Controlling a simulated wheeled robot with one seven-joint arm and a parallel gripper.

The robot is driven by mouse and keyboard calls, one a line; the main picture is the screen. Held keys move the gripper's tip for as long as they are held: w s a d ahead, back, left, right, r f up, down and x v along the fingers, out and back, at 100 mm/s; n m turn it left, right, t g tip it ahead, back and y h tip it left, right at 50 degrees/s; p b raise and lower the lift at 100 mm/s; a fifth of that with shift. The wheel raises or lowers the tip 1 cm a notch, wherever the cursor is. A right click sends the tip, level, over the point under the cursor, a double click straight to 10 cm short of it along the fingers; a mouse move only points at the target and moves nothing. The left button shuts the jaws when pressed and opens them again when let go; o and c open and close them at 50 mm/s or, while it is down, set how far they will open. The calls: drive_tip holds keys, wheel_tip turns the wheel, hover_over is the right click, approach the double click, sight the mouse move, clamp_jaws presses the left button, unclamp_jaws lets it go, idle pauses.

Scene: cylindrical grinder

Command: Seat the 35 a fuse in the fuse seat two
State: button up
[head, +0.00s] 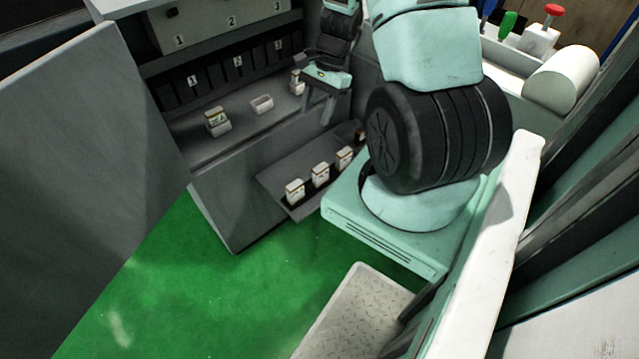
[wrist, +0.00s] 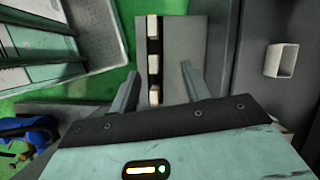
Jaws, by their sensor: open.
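Three white block fuses stand in a row on the sloped grey tray (head: 274,181): front (head: 295,190), middle (head: 320,174) and rear (head: 344,157). They also show in the wrist view, at the top (wrist: 154,25), middle (wrist: 154,63) and bottom (wrist: 154,95). Their ratings are too small to read, so I cannot tell which is 35 A. The middle seat on the cabinet shelf, apparently seat two (head: 262,104), is an empty pale socket; it shows at right in the wrist view (wrist: 281,60). My gripper (head: 316,113) is open and empty, its fingers (wrist: 160,72) apart above the tray.
The left seat holds a fuse (head: 217,121); another fuse (head: 297,83) stands at the right seat, beside my gripper. The cabinet's open door (head: 85,150) fills the left. Green floor (head: 180,290) is clear. A numbered panel (head: 230,22) is behind the shelf.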

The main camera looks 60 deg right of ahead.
drive_tip(key=s+d+f+m, duration=0.2)
drive_tip(key=s+d+f, duration=0.1)
drive_tip(key=d+f, duration=0.15)
drive_tip(key=b, duration=0.3)
approach(322, 167)
drive_tip(key=x, duration=0.5)
drive_tip(key=shift+w+a, duration=0.2)
drive_tip(key=shift+w, duration=0.15)
drive_tip(key=shift+t, duration=0.3)
drive_tip(key=shift+s+b+x, duration=0.15)
drive_tip(key=shift+b+x, duration=0.15)
drive_tip(key=shift+x, duration=1.15)
drive_tip(key=shift+s+b+x, duration=0.15)
drive_tip(key=shift+b+x, duration=0.1)
drive_tip(key=shift+x, duration=1.2)
drive_tip(key=shift+d+f, duration=0.1)
drive_tip(key=shift+d, duration=0.1)
clamp_jaws()
